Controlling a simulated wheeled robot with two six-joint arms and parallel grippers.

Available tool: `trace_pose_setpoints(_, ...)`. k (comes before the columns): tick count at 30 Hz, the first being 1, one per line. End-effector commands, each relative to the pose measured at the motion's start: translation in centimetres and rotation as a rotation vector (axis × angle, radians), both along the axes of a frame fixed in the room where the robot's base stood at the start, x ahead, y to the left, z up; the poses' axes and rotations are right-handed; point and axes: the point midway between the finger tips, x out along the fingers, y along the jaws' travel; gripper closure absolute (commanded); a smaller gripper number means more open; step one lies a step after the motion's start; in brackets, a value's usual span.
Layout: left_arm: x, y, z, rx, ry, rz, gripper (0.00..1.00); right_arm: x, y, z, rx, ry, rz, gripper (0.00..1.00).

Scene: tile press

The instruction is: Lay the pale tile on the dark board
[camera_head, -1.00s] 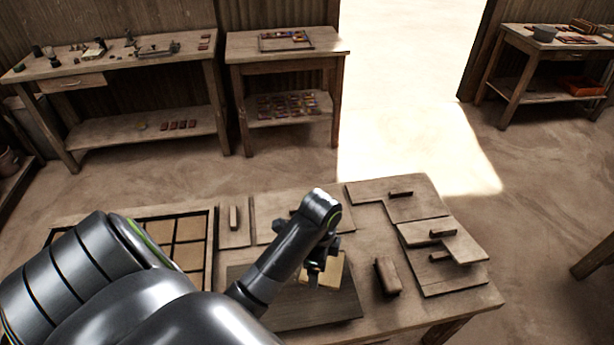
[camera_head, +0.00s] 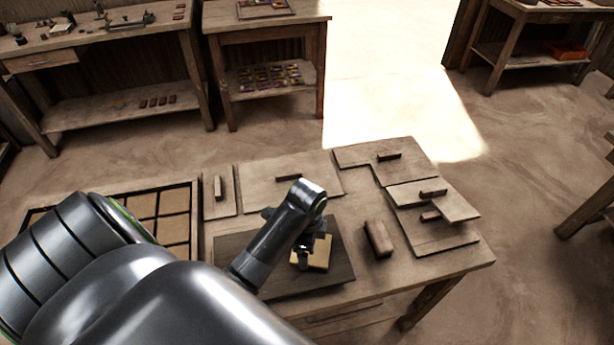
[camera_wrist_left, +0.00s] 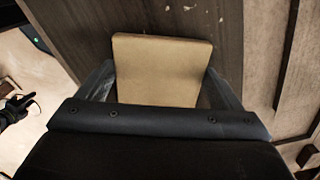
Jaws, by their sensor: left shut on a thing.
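The pale tile (camera_head: 318,253) is a square tan piece over the right part of the dark board (camera_head: 338,276). My left gripper (camera_head: 308,258) is shut on the tile, with the arm coming in from the left. In the left wrist view the tile (camera_wrist_left: 162,68) sits between the two fingers of the gripper (camera_wrist_left: 160,90), and the dark wood of the board (camera_wrist_left: 85,30) shows behind it. I cannot tell whether the tile touches the board. The arm hides part of the board.
A divided tray (camera_head: 196,225) of pale tiles stands on the left of the bench. A brown block (camera_head: 378,239) lies right of the board. Flat wooden boards with handles (camera_head: 295,180) lie behind and to the right (camera_head: 432,232).

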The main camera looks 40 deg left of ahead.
Motion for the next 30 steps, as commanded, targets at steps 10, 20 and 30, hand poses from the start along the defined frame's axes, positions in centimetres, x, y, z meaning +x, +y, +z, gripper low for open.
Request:
trace_pose_setpoints(10, 0.0, 0.0, -0.2, 0.0, 0.0, 0.0, 0.0, 0.2, 0.0, 0.0, 0.0, -0.003, 0.0, 0.64)
trace_pose_setpoints(20, 0.2, 0.0, 2.5, 0.0, -0.005, -0.002, 0.0, 0.2, 0.0, 0.0, 0.0, -0.004, 0.0, 0.64)
trace_pose_setpoints(30, 0.0, 0.0, 9.1, 0.0, 0.001, 0.0, 0.0, 0.3, 0.0, 4.3, 0.0, -0.005, 0.0, 0.64)
